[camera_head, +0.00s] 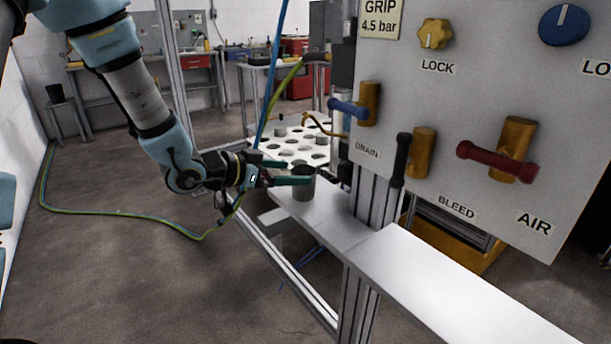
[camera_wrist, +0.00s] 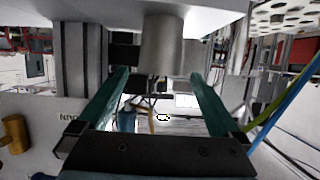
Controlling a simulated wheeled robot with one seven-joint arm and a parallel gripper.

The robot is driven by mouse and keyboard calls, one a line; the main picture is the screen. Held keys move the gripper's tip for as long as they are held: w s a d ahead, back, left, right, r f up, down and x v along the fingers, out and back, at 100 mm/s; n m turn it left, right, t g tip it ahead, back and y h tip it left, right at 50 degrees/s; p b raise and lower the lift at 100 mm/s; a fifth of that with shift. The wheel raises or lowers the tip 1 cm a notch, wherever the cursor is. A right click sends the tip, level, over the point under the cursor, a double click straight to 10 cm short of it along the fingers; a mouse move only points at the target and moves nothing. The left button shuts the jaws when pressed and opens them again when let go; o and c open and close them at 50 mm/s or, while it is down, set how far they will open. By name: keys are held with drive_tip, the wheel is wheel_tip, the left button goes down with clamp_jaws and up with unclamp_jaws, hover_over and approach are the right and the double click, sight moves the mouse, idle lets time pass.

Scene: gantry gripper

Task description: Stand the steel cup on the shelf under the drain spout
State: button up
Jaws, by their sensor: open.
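The grey steel cup (camera_head: 304,186) stands upright on the pale shelf (camera_head: 337,222) in the head view. My gripper (camera_head: 298,172) is open, with its green fingers level and reaching to the cup, one on each side. In the wrist view, which is upside down, the cup (camera_wrist: 165,42) shows between the spread fingertips of my gripper (camera_wrist: 160,74), with gaps on both sides. Whether a finger touches it I cannot tell. The thin brass drain spout (camera_head: 322,127) curves out above the cup in the head view. Whether its end is straight over the cup I cannot tell.
A panel (camera_head: 450,115) at the right carries the blue-handled drain valve (camera_head: 348,108), a black bleed lever (camera_head: 401,160) and a red air lever (camera_head: 495,161). A white perforated plate (camera_head: 283,150) lies behind the cup. A blue hose (camera_head: 270,90) hangs by my gripper.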

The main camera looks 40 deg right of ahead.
drive_tip(key=shift+v, duration=2.25)
drive_tip(key=w+a+f+n+t+y, duration=0.2)
drive_tip(key=w+a+n+t+y, duration=0.4)
drive_tip(key=a, duration=0.6)
drive_tip(key=w+a+f+n+t+y, duration=0.1)
drive_tip(key=w+a+n+y, duration=0.25)
drive_tip(key=w+a, duration=0.65)
drive_tip(key=s+a+n+g+y, duration=0.4)
drive_tip(key=s+a+n, duration=0.4)
drive_tip(key=s+a, duration=0.5)
drive_tip(key=a, duration=0.4)
drive_tip(key=shift+s+a+g, duration=0.2)
drive_tip(key=shift+a+g, duration=0.1)
